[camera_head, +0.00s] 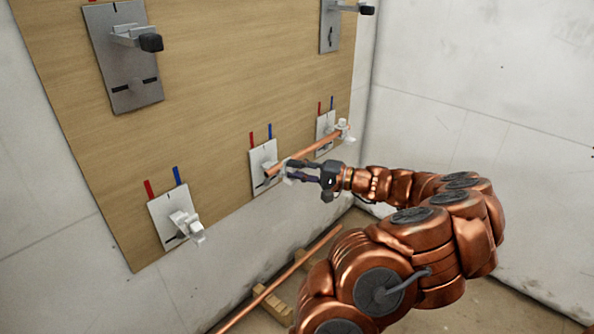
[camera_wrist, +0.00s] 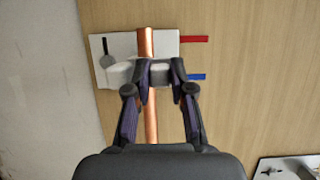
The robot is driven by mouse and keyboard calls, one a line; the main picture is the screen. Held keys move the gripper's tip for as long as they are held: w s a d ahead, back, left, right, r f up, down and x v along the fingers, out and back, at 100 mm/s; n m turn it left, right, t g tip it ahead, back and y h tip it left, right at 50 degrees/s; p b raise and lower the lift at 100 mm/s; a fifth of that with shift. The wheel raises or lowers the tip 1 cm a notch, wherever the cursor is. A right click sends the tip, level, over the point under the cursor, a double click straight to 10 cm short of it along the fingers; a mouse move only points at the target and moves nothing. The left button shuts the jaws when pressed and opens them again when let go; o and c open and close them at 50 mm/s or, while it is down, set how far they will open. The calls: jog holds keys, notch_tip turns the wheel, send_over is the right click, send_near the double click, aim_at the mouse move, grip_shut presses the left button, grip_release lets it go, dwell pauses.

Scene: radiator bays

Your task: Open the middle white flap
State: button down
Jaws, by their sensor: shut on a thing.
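The middle white flap (camera_wrist: 122,74) belongs to a white bracket plate (camera_head: 259,155) on the wooden board. A copper pipe (camera_head: 305,152) runs from this bracket to the right-hand bracket. In the wrist view the white piece lies across the pipe (camera_wrist: 151,123), with pipe showing above and below it. My gripper (camera_wrist: 161,70) is shut on the white flap, its fingertips on either side of the white part. In the head view my gripper (camera_head: 292,172) reaches the middle bracket from the right, and its fingers partly hide the flap.
Another white bracket (camera_head: 180,217) is at lower left, and one at right (camera_head: 326,132) holds the pipe's other end. Larger grey brackets (camera_head: 122,60) are above. A loose copper pipe (camera_head: 290,272) lies low over wooden blocks (camera_head: 272,304). A wall stands at right.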

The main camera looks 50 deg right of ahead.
jog(key=c, duration=1)
grip_release()
jog(key=v, duration=0.8)
